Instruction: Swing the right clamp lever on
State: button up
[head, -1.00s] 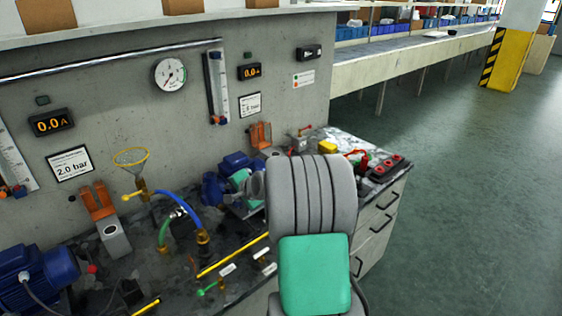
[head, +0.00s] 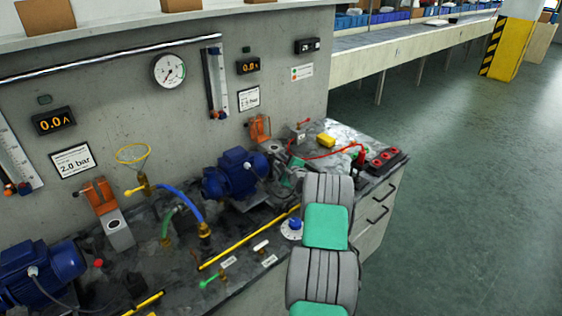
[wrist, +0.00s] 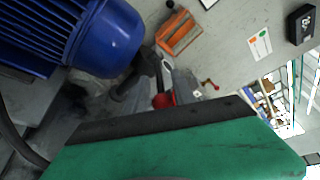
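Two orange clamps show in the head view. The right clamp (head: 260,128) stands behind the right blue motor (head: 235,173), against the grey wall. It also shows in the wrist view (wrist: 178,32), at the top, with grey metal parts below it. The left clamp (head: 98,197) stands upright beside a grey block. My gripper (wrist: 155,122) shows in the wrist view only as a dark strip and green body along the bottom; its fingertips cannot be made out. In the head view my arm hides the gripper. A red knob (wrist: 163,100) shows just above the dark strip.
A blue hose (head: 182,203) and a yellow rod (head: 248,240) lie left of my arm.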

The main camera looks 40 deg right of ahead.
grip_shut()
dwell(1.4)
